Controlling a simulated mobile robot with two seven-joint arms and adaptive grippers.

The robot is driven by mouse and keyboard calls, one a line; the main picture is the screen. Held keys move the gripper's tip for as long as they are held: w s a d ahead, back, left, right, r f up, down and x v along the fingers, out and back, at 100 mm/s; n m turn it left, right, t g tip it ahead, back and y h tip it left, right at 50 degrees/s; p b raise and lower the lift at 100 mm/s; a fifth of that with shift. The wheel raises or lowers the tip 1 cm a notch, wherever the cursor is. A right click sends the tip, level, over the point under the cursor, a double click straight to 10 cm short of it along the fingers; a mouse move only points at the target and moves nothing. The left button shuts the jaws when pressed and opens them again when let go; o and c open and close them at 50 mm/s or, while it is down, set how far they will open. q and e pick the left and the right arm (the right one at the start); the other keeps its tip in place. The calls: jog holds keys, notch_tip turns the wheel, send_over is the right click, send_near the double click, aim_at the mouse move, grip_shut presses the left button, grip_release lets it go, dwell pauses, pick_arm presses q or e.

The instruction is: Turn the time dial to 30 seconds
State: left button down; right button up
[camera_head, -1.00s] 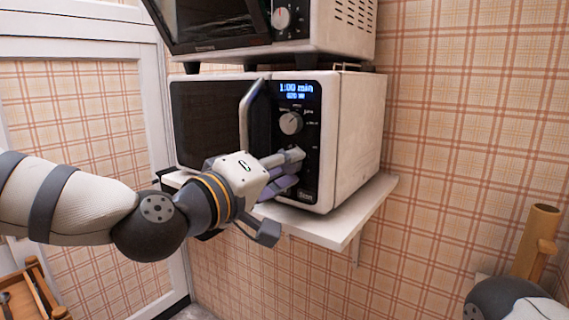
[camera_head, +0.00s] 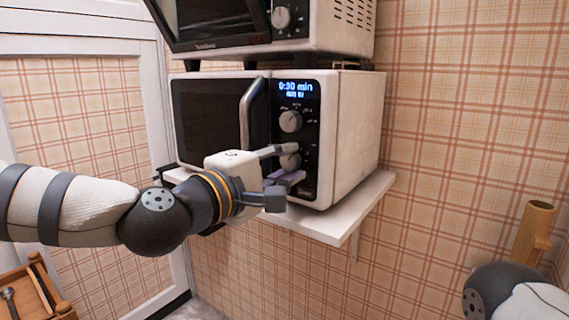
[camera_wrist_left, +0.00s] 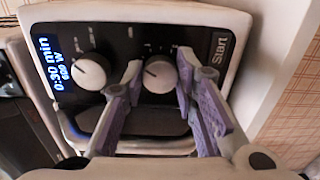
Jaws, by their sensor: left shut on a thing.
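The white microwave (camera_head: 355,140) stands on a wall shelf. Its display (camera_head: 297,87) reads 0:30 min, also in the left wrist view (camera_wrist_left: 52,65). The lower dial (camera_head: 290,161), the time dial, also shows in the left wrist view (camera_wrist_left: 160,74). My left gripper (camera_head: 294,162) is shut on this dial, one finger on each side; the fingers also show in the left wrist view (camera_wrist_left: 160,66). The upper dial (camera_head: 291,121) is free of the fingers. My right gripper is out of view; only part of that arm shows at lower right.
A second oven (camera_head: 325,25) sits above the microwave. The microwave's door handle (camera_head: 247,115) stands out left of the dials, close to my left gripper. The white shelf (camera_head: 345,220) juts out below. A Start label (camera_wrist_left: 218,47) lies beyond the lower dial.

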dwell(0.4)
pick_arm(q)
jog(key=c, duration=1.3)
grip_release()
jog(key=v, duration=1.2)
